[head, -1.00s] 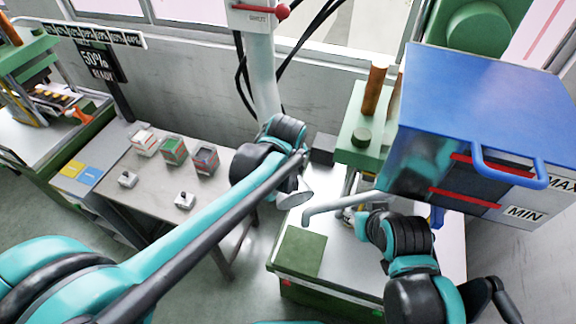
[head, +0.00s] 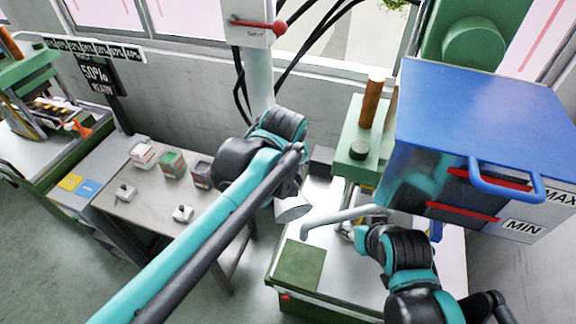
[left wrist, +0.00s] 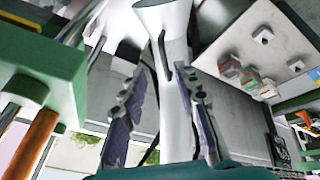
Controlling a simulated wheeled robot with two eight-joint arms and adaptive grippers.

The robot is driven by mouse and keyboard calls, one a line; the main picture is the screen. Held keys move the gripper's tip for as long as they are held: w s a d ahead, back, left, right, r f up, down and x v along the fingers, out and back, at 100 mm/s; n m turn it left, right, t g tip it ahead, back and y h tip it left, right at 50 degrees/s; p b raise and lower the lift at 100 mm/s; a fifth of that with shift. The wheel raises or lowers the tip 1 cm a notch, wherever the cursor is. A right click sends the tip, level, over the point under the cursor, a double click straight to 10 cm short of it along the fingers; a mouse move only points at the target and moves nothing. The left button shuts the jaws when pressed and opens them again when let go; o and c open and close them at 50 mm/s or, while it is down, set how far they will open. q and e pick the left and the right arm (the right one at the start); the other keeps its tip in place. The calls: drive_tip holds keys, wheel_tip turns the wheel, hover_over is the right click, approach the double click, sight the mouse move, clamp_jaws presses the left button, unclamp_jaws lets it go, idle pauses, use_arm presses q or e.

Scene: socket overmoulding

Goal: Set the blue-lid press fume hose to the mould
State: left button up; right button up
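The blue-lid press (head: 485,110) stands at the right with its blue box over the work table. A pale flared hood on a white tube, which I take for the fume hose, hangs left of the press; the hood (head: 291,208) shows below my left wrist. In the left wrist view the hood (left wrist: 163,14) is at the top, and its tube runs down between my left gripper's fingers (left wrist: 164,68). The fingers stand apart, with a gap on the left of the tube. My left arm hides them in the head view. My right arm is beside the press; its fingers are not clear. I cannot make out the mould.
A bent grey pipe (head: 345,217) sticks out left of my right arm. A green pad (head: 300,265) lies on the press table. The left table (head: 150,222) carries several small boxes and two white pieces. Black cables hang behind the post with the red lever (head: 258,25).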

use_arm(q)
drive_tip(key=v, duration=0.3)
drive_tip(key=shift+s+r, duration=0.1)
drive_tip(key=shift+r, duration=0.15)
